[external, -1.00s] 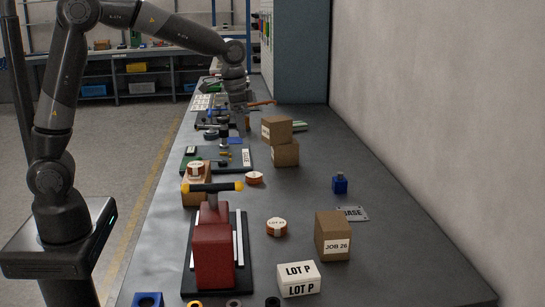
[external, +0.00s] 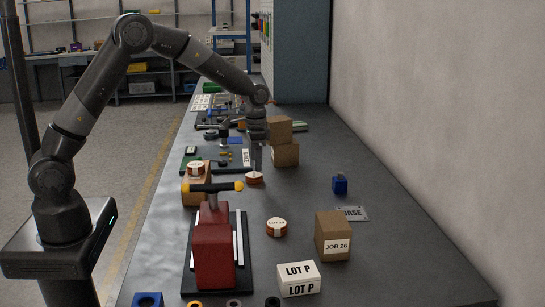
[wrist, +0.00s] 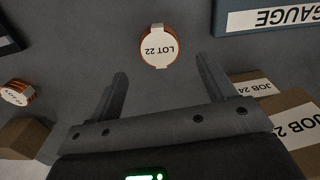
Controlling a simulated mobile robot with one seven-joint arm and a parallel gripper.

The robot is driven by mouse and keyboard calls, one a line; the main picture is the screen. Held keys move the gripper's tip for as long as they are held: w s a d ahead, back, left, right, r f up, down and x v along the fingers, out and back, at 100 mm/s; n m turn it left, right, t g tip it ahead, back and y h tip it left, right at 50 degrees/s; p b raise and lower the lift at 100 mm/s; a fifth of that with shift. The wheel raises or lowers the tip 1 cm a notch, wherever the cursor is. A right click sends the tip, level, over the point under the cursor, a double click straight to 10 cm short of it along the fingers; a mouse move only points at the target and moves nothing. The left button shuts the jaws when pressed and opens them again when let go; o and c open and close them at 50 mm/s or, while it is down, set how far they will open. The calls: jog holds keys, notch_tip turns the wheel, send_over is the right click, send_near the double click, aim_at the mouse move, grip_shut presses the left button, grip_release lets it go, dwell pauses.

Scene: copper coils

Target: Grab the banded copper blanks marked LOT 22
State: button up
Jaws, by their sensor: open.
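The banded copper blank marked LOT 22 (wrist: 158,46) is a round copper coil with a white label, lying flat on the grey bench in the wrist view. My gripper (wrist: 162,68) is open and empty, with its fingertips just short of the coil in that picture and the coil lined up between them. In the external view my gripper (external: 256,160) points down directly above a copper coil (external: 254,179). Whether the fingers touch it cannot be told.
Another copper coil (external: 276,227) lies nearer the camera, and one more (external: 196,168) sits on a wooden block. Stacked cardboard boxes (external: 285,154) stand close at the gripper's right. A red vise (external: 213,250) is in front.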

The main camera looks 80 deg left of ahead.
aim_at(255, 174)
jog(key=f, duration=0.5)
jog(key=shift+s, duration=0.2)
jog(key=shift+r, duration=0.1)
jog(key=shift+c, duration=0.6)
jog(key=c, duration=1.1)
